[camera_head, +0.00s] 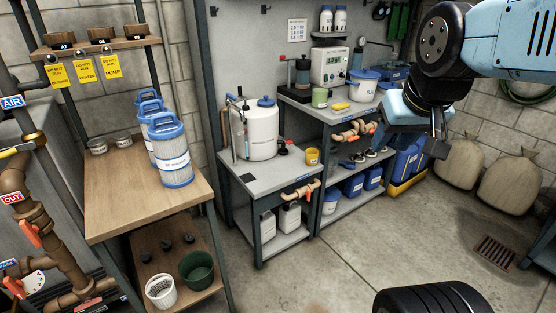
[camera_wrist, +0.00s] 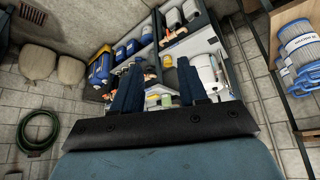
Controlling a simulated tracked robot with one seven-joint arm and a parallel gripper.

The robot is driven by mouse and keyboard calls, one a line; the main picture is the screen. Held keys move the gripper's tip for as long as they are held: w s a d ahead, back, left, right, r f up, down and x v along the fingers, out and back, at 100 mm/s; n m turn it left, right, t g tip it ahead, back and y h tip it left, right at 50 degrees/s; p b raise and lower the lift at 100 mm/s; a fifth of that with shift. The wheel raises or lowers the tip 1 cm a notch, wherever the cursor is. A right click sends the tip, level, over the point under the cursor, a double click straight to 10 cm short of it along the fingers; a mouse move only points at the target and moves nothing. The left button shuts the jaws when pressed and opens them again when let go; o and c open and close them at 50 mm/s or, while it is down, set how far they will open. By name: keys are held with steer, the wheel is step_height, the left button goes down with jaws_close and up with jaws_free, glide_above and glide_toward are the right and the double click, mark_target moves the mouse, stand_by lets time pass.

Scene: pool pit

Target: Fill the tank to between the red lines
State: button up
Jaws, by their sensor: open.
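A white tank (camera_head: 262,132) with a blue cap stands upright on the lower grey bench (camera_head: 282,172) in the head view. A thin upright tube with small reddish marks runs along its left side; the level in it is too small to read. A pipe valve (camera_head: 300,193) with an orange handle sits under that bench's front edge. A second orange-handled valve (camera_head: 352,132) sits under the taller bench. My gripper (camera_head: 405,145) is open and empty, raised to the right of the tank and apart from it. Its two dark fingers show spread in the wrist view (camera_wrist: 158,82).
A wooden shelf unit (camera_head: 115,185) with blue-ended filter cartridges (camera_head: 172,152) stands at left. Blue canisters (camera_head: 405,160) and sacks (camera_head: 510,185) stand at right. A drain grate (camera_head: 495,252) lies in the floor. The floor in front of the benches is clear.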

steer(key=w+d+f+n+t+h, duration=0.1)
steer(key=w+d+t, duration=0.15)
steer(key=w, duration=1.15)
steer(key=w+d+f+t, duration=0.1)
steer(key=w+d, duration=0.2)
steer(key=w, duration=1.1)
steer(key=w+d+f+n+t+y, duration=0.1)
steer(key=w+d+f, duration=0.1)
steer(key=w+f, duration=0.75)
steer(key=w+d+f+n+t, duration=0.15)
steer(key=w+f, duration=0.45)
steer(key=w, duration=0.6)
steer(key=w+f+n+t+y, duration=0.15)
steer(key=w+f, duration=0.35)
steer(key=f, duration=0.5)
steer(key=n+t+y, duration=0.1)
steer(key=y, duration=0.5)
glide_toward(310, 195)
steer(key=w+d+r, duration=0.2)
steer(key=d+r, duration=0.2)
steer(key=r, duration=0.4)
steer(key=s+a+f+t+y, duration=0.15)
steer(key=s+f, duration=0.35)
steer(key=f, duration=0.5)
steer(key=x, duration=1.3)
steer(key=shift+s+a, duration=0.1)
steer(key=shift+a, duration=0.05)
